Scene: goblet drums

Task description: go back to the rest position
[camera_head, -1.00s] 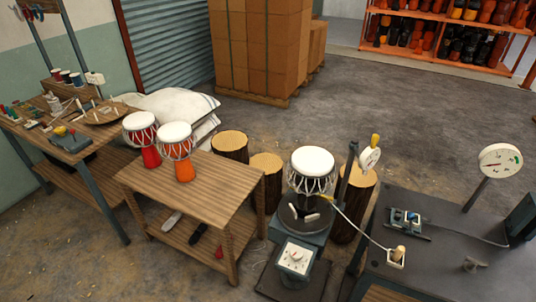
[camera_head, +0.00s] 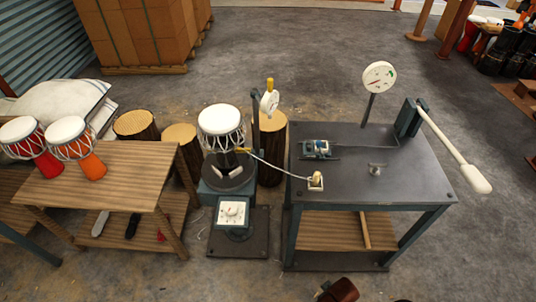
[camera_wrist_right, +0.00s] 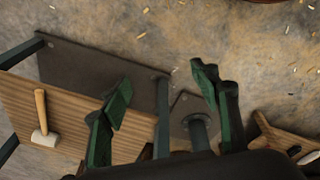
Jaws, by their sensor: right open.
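My right gripper (camera_wrist_right: 163,77) shows in the right wrist view with its two dark green fingers apart and nothing between them. It hangs over the floor, near a wooden shelf and dark metal plates. My left gripper is in neither view. In the head view a white-topped goblet drum (camera_head: 221,127) stands upright on a grey machine (camera_head: 228,188). Two more drums, one red (camera_head: 30,145) and one orange (camera_head: 79,146), stand on the wooden table (camera_head: 125,165) at the left.
The dark metal table (camera_head: 390,185) carries a dial gauge (camera_head: 379,77) and a long white-tipped lever (camera_head: 460,152). A mallet (camera_wrist_right: 42,118) lies on the wooden shelf (camera_wrist_right: 75,110). Log stools (camera_head: 136,125) stand behind the machine. Floor (camera_head: 300,50) behind is clear.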

